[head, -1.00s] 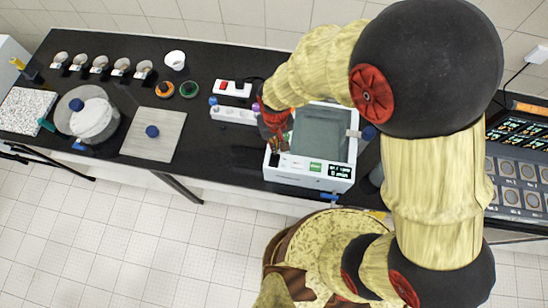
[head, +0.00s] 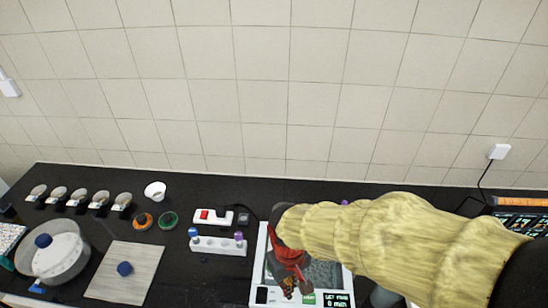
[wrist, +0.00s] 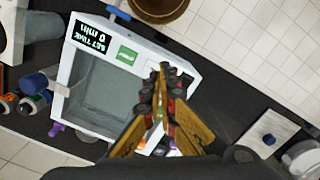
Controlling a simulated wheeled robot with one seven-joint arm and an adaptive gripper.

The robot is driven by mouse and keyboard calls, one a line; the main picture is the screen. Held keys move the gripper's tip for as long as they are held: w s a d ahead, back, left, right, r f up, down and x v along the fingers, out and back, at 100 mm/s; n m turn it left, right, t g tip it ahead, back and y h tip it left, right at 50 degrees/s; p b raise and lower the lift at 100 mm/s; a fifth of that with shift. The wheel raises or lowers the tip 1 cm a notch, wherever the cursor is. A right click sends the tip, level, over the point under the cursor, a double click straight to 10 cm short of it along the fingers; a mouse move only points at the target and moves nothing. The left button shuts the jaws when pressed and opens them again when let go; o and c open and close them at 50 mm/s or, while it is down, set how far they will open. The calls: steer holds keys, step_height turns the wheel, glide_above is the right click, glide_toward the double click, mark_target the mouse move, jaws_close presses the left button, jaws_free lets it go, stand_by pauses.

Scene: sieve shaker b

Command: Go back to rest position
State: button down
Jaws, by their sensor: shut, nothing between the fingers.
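My gripper (head: 291,283) is over the front left part of a white machine (head: 258,284) with a grey window and a small display on the dark bench. In the wrist view my gripper (wrist: 161,85) points across the same machine (wrist: 93,95), near its panel with a green button. The fingers are together with nothing between them. My arm hides the right part of the machine in the head view.
A power strip (head: 214,217) and a white rack (head: 217,246) stand left of the machine. Further left are a white cup (head: 155,190), a plate with a blue knob (head: 126,272) and a lidded pot (head: 62,256). A lit panel (head: 522,222) is at the right. The wall is behind.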

steer(key=s+d+m+t+b, duration=0.1)
steer(key=d+m+t+b, duration=0.1)
steer(key=d+b, duration=0.5)
steer(key=s+d+f+m+t+b, duration=0.1)
steer(key=d+m+t+b, duration=0.2)
steer(key=d+b, duration=0.5)
steer(key=t+b, duration=0.1)
steer(key=b, duration=0.5)
steer(key=shift+s+f, duration=0.25)
steer(key=shift+s, duration=0.05)
